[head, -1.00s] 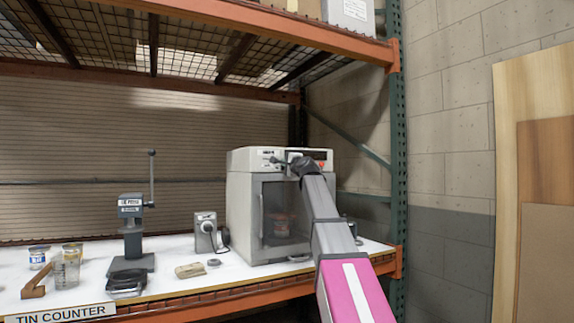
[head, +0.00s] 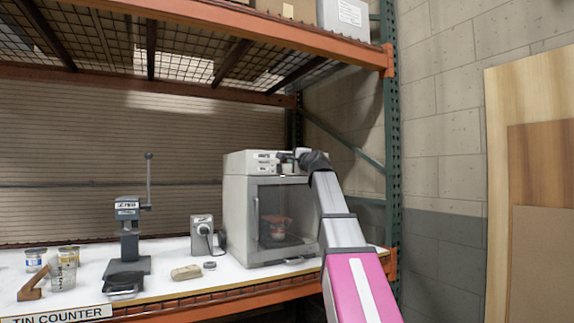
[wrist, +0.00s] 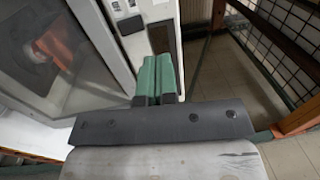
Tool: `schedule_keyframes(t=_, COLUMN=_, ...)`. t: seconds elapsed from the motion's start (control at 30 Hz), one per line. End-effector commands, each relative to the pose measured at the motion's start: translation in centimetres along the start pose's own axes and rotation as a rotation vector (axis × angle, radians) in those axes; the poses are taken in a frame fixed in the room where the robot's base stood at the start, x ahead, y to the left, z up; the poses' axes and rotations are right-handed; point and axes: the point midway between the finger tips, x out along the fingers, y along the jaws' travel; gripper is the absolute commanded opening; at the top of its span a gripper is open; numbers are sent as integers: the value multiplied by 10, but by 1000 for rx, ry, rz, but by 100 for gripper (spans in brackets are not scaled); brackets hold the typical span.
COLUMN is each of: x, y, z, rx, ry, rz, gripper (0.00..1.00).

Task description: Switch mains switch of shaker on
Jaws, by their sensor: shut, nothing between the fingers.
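In the wrist view my green fingers (wrist: 158,62) are shut together and empty, pointing at the panel's face. A small black part (wrist: 130,25) and a dark rectangle (wrist: 163,38) show beyond them. I cannot tell which part is the mains switch, or whether the fingers touch the panel. My wrist hides the panel's right end.
A grey box with a dial (head: 202,235) and a lever press (head: 130,240) stand left of the shaker. The rack's green upright (head: 393,150) is close on the right, an orange shelf beam (head: 250,33) above.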

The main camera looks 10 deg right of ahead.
Motion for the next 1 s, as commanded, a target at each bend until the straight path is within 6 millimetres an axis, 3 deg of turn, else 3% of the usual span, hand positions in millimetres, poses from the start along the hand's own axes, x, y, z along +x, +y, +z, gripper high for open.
schedule_keyframes(t=0.1, x=-20, y=-4, z=1, rx=0, ry=0, rz=0, gripper=0)
schedule_keyframes(t=0.3, x=-34, y=-9, z=0, rx=0, ry=0, rz=0, gripper=0)
schedule_keyframes(t=0.87, x=-35, y=-9, z=0, rx=-1, ry=0, rz=2, gripper=0)
schedule_keyframes(t=1.0, x=-32, y=14, z=0, rx=-23, ry=-2, rz=37, gripper=0)
